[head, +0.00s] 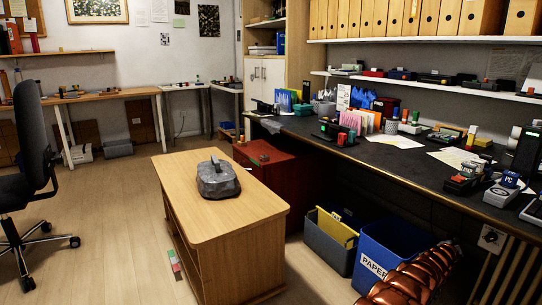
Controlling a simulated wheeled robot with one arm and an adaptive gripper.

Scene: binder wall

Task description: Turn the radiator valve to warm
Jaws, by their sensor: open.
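A small round knob on a light square plate, which looks like the radiator valve (491,237), is at the lower right, below the front edge of the dark worktop. Pale upright bars that look like the radiator (512,285) stand just below it at the right edge. The valve is too small to read its marks or tell its setting. My gripper is not in view, so its place relative to the valve does not show.
A wooden low table (230,218) with a grey lump (217,180) on it stands in the middle. A blue paper bin (385,255) and a grey bin (328,240) stand under the worktop (375,157). An office chair (30,170) is at left. Floor shows left of the table.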

